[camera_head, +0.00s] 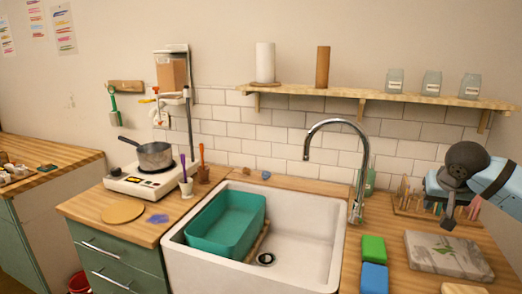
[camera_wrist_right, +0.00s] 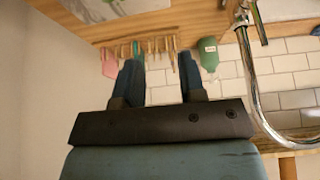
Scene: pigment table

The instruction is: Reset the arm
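My right gripper (camera_head: 449,216) is at the right of the head view, above the wooden counter near the dish rack and the grey stone slab. Its arm comes in from the right edge. In the right wrist view, the two dark fingers of the right gripper (camera_wrist_right: 161,62) stand apart with nothing between them. My left gripper and left arm are not in view.
A white sink (camera_head: 316,230) holds a teal basin (camera_head: 225,222). A chrome faucet (camera_head: 357,165) rises near the right arm. A grey slab (camera_head: 440,258), green block (camera_head: 373,247) and blue block (camera_head: 374,278) lie on the right counter. A shelf (camera_head: 360,94) with jars hangs above.

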